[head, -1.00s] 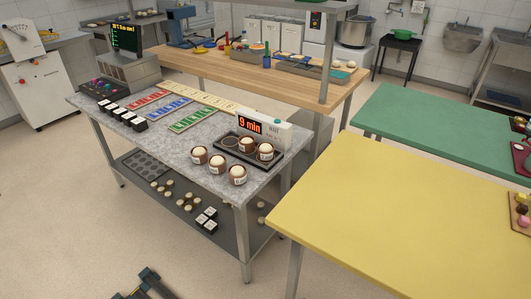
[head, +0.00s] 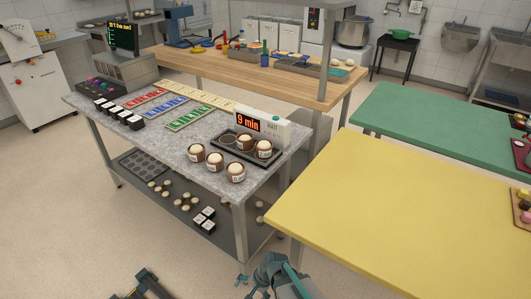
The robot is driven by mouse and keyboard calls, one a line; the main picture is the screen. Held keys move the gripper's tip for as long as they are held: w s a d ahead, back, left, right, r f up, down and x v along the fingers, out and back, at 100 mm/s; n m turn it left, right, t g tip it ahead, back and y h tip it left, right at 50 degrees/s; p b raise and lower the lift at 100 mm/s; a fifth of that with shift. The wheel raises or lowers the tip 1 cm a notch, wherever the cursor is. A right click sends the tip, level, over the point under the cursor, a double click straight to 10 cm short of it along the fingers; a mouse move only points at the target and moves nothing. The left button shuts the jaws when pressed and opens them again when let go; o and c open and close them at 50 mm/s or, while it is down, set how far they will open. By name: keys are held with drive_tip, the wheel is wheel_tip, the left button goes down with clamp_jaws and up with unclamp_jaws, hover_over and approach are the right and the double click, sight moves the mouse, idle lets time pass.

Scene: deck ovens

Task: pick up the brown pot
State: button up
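Several brown pots with pale domed tops and white labels stand on the grey marble table (head: 150,134). Three stand in a row near its front right edge: a left pot (head: 197,154), a middle pot (head: 215,163) and a right pot (head: 236,174). Two more, one pot (head: 245,146) and another pot (head: 264,151), stand in a black tray (head: 257,161) behind them. Which pot is meant cannot be told. My gripper (head: 246,287) is low at the bottom edge, well apart from the pots. Its small fingertips look spread, with nothing between them.
A timer box (head: 262,125) reading "9 min" stands behind the tray. Black cubes (head: 120,113) and coloured strips (head: 167,110) lie left on the marble table. A yellow table (head: 400,210) is at right. Open floor lies in front.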

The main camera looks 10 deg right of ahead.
sight(267, 150)
drive_tip(key=w+a+r+m+t+y+b, duration=0.1)
drive_tip(key=w+a+r+m+t, duration=0.1)
drive_tip(key=w+a+r, duration=0.35)
drive_tip(key=w+a+r+m+t+y, duration=0.2)
drive_tip(key=w+r+m, duration=0.1)
drive_tip(key=w+r, duration=0.4)
drive_tip(key=w+a+r+m+t+y+b, duration=0.1)
drive_tip(key=w+a+r+m+t, duration=0.15)
drive_tip(key=w+r, duration=0.35)
drive_tip(key=w+a+r+m+t+y+b, duration=0.1)
drive_tip(key=w+a+r+m+t, duration=0.15)
drive_tip(key=r, duration=0.85)
drive_tip(key=w+a+r+m+t+y+b, duration=0.1)
drive_tip(key=w+r+m+t, duration=0.2)
drive_tip(key=r, duration=0.8)
drive_tip(key=w+d+f+m+t+h+p, duration=0.1)
drive_tip(key=d+m+t+h, duration=0.45)
drive_tip(key=d, duration=0.85)
drive_tip(key=w+d+f+m+g+h+p, duration=0.1)
drive_tip(key=w+d+m+h, duration=0.15)
drive_tip(key=d+m, duration=0.8)
drive_tip(key=w, duration=0.3)
drive_tip(key=w+d+n+p, duration=0.1)
drive_tip(key=w, duration=0.2)
drive_tip(key=w+n, duration=0.1)
drive_tip(key=w, duration=0.2)
drive_tip(key=shift+d+f+t+p, duration=0.2)
drive_tip(key=shift+f+t+p, duration=0.05)
drive_tip(key=shift+p, duration=0.05)
drive_tip(key=shift+c, duration=0.3)
